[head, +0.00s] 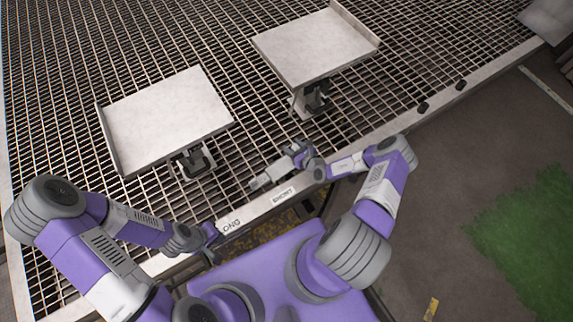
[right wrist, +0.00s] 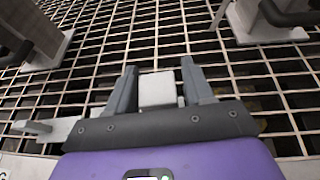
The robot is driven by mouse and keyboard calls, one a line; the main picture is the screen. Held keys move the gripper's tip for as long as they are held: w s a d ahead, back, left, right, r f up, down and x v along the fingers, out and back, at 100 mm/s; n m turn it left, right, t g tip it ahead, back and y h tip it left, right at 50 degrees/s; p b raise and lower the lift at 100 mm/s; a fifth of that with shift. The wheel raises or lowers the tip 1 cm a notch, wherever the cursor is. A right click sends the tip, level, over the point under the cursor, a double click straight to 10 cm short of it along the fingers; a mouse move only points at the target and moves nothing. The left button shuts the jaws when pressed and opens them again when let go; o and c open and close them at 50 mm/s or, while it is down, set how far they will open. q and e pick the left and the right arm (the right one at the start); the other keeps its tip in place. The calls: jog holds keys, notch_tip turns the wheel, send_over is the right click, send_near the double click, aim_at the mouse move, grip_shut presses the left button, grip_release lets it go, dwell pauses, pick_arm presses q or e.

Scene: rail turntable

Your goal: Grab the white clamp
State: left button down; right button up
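A small white clamp (head: 262,181) lies low at the near edge of the grating, just left of my right gripper (head: 283,169). In the right wrist view, its pale block (right wrist: 158,90) shows between the two spread fingers of my right gripper (right wrist: 160,85). A narrow gap shows by the right finger, and I cannot tell whether the left finger touches the block. A pale bar (right wrist: 45,130) sticks out on the left, and the gripper body hides the rest. My left gripper (head: 210,242) is near the white frame edge, its fingers too small and hidden to read.
Two white square plates on dark-footed stands stand on the grating, one left (head: 165,115) and one at the upper middle (head: 312,45). A white labelled frame beam (head: 240,216) runs along the near edge. Bare floor and a green patch (head: 525,240) lie to the right.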

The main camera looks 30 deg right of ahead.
grip_shut()
jog(key=shift+r, duration=0.1)
dwell(0.3)
